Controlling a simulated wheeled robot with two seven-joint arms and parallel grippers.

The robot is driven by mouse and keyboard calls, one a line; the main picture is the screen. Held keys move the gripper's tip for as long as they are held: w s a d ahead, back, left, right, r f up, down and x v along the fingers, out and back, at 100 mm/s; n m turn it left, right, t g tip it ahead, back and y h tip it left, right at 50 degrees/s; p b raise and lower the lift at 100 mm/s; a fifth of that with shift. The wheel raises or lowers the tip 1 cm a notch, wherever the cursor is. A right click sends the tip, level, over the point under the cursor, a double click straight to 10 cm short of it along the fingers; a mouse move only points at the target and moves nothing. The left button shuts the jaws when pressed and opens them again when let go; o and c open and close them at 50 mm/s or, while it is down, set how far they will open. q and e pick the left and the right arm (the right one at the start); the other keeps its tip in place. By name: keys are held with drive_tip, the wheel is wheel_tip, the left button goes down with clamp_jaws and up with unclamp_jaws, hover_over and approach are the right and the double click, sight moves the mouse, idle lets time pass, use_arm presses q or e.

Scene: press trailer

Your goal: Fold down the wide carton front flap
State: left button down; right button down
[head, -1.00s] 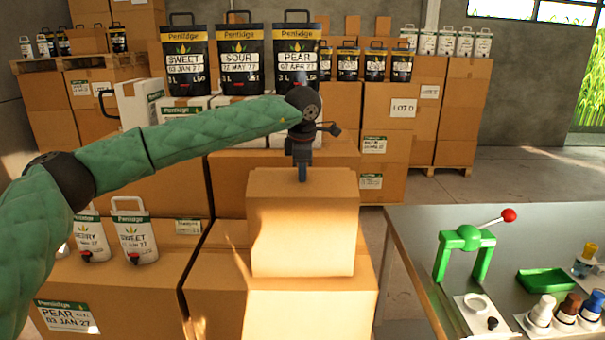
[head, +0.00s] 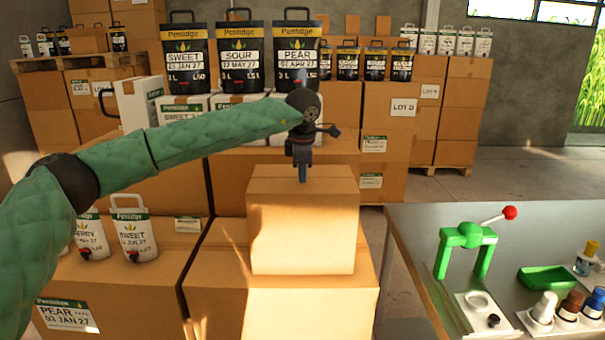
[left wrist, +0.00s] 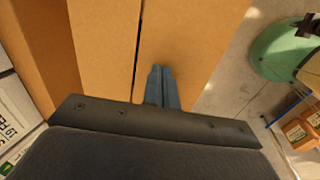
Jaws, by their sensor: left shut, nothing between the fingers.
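A small wide carton (head: 302,232) stands on a larger box in the middle of the head view. Its top looks flat, with flap panels lying level. My left gripper (head: 302,180) points straight down at the carton's top, near its middle, with the fingers shut and empty. In the left wrist view the blue fingertips (left wrist: 160,82) are together over the carton top (left wrist: 185,40), close to the dark seam between two panels. I cannot tell whether they touch the cardboard. My right gripper is not in view.
A larger box (head: 215,275) supports the carton. A metal table (head: 415,235) at the right holds a green press (head: 467,240), a green tray (head: 547,279) and several bottles. Two white pouches stand on the box at left. Black pouches (head: 242,60) stand on boxes behind.

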use_arm(q)
drive_tip(key=w+r+p+v, duration=0.1)
drive_tip(key=w+p+v, duration=0.2)
drive_tip(key=v, duration=1.1)
drive_tip(key=shift+w+p, duration=0.2)
drive_tip(key=shift+p, duration=0.1)
